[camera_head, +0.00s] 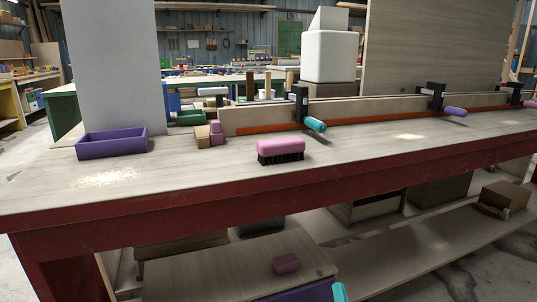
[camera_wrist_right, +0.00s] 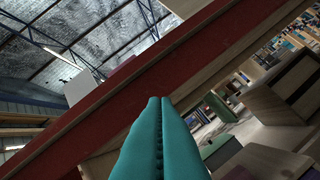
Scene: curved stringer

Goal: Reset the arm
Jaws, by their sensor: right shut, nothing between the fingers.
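My right gripper (camera_head: 339,292) shows only as a small teal tip at the bottom edge of the head view, below and in front of the workbench. In the right wrist view its two teal fingers (camera_wrist_right: 160,102) are pressed together, with nothing between them. The workbench (camera_head: 380,152) has a pale wooden top and a red front edge; the red edge (camera_wrist_right: 120,87) runs diagonally just beyond the fingertips in the wrist view. My left gripper is not in view.
A pink-backed brush (camera_head: 280,151) and a purple bin (camera_head: 112,144) stand on the bench. Clamps, one with a teal handle (camera_head: 315,125), hold a long wooden strip (camera_head: 375,109). The bench's front right top is clear.

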